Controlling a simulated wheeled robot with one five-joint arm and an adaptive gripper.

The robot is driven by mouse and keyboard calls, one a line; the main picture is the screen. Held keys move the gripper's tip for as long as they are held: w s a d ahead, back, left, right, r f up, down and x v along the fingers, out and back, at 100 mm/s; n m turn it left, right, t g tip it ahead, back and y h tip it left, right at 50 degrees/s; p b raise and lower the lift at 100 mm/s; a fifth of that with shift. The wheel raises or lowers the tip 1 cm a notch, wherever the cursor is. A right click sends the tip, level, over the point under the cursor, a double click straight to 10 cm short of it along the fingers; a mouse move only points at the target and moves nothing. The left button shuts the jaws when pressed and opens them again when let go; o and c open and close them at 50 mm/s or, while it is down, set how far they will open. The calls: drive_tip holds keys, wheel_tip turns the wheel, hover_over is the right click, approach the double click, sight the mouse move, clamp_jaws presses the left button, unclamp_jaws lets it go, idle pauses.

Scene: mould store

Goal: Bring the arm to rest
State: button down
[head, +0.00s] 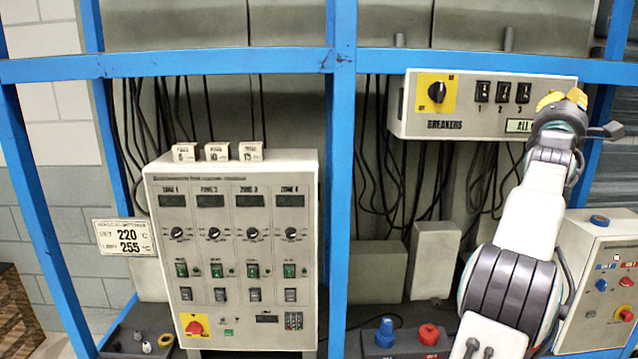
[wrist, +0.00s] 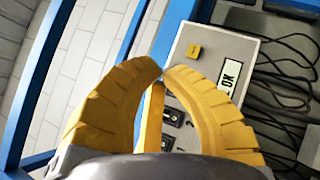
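My arm rises on the right of the head view, in front of the rack. My gripper (head: 562,97) is at its top end, in front of the right end of the breakers box (head: 455,128). In the wrist view, the two curved yellow fingers of my gripper (wrist: 162,69) come together at their tips, with nothing seen held between them. Behind them is a pale box (wrist: 205,48) with a yellow square, an "OK" display and dark switches.
A blue rack frame (head: 340,190) surrounds the equipment. A zone control panel (head: 240,170) stands at centre left, with small blocks on top. A box with coloured knobs (head: 600,265) is right of my arm. Blue and red connectors (head: 385,330) sit low at centre. Cables hang behind.

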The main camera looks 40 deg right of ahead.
wheel_tip(320, 180, down, 25)
drive_tip(key=d+m+g+y, duration=0.2)
drive_tip(key=m+y, duration=0.7)
drive_tip(key=m, duration=0.5)
drive_tip(key=s+a+f+m+g+y, duration=0.1)
drive_tip(key=a+f+m+y, duration=0.4)
drive_tip(key=a+f, duration=0.6)
drive_tip(key=w+a+f+g+y, duration=0.1)
drive_tip(key=a+f+y, duration=0.3)
drive_tip(key=a, duration=0.8)
drive_tip(key=w+a+f+g+y, duration=0.15)
drive_tip(key=a+f, duration=0.35)
drive_tip(key=a, duration=0.8)
drive_tip(key=a+r+n+t+y, duration=0.1)
drive_tip(key=a+n, duration=0.4)
drive_tip(key=a, duration=1)
drive_tip(key=a+r+n+t+y, duration=0.1)
drive_tip(key=a+n, duration=0.5)
drive_tip(key=a, duration=0.8)
drive_tip(key=shift+w+a+r+n+t, duration=0.15)
drive_tip(key=shift+a+r+n+t, duration=0.2)
drive_tip(key=shift+r+t, duration=0.6)
